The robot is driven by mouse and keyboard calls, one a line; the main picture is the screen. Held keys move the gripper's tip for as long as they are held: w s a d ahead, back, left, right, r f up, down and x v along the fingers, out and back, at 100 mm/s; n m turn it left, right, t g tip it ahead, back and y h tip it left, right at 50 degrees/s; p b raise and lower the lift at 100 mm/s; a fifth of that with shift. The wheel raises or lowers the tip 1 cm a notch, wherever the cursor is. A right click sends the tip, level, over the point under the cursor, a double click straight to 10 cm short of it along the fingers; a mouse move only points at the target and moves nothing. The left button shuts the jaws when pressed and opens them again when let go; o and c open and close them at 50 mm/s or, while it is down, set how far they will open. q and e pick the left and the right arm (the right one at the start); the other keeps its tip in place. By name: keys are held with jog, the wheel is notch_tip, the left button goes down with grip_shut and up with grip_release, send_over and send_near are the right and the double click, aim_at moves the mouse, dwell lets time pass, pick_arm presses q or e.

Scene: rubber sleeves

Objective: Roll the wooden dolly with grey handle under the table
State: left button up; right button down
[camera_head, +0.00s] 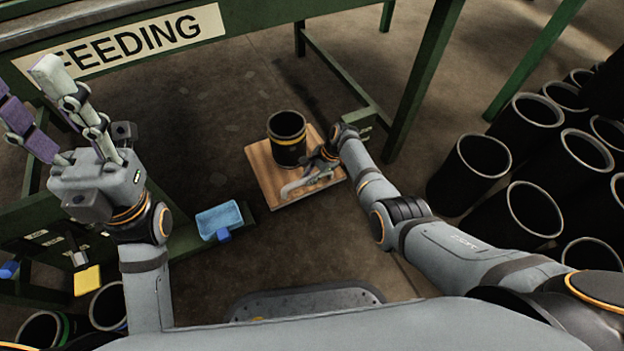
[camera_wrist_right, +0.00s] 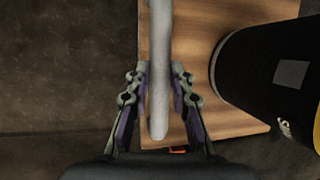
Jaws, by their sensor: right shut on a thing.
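The wooden dolly (camera_head: 268,183) is on the floor in front of the green table (camera_head: 408,75). A black sleeve (camera_head: 287,146) with a yellow band stands upright on it. The dolly's grey handle (camera_head: 299,186) lies along its near side. My right gripper (camera_head: 318,176) is at the dolly's near right part. In the right wrist view, its fingers (camera_wrist_right: 159,92) are shut on the grey handle (camera_wrist_right: 159,60), with the wooden board (camera_wrist_right: 205,70) and the black sleeve (camera_wrist_right: 275,75) to the right. My left gripper (camera_head: 72,95) is raised and open at the left, with nothing between its fingers.
Several black sleeves (camera_head: 478,165) stand on the floor at the right. A blue tray (camera_head: 219,219) and a yellow block (camera_head: 87,281) are at the left. A table leg (camera_head: 425,80) stands behind the dolly to the right. Open floor lies behind and left of the dolly.

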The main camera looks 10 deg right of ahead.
jog(key=shift+w+r, duration=0.15)
jog(key=shift+w, duration=0.1)
jog(key=c, duration=1.6)
grip_release()
jog(key=o, duration=0.4)
jog(key=shift+o, duration=0.2)
jog(key=v, duration=1.1)
jog(key=shift+r, duration=0.35)
jog(key=shift+d, duration=0.2)
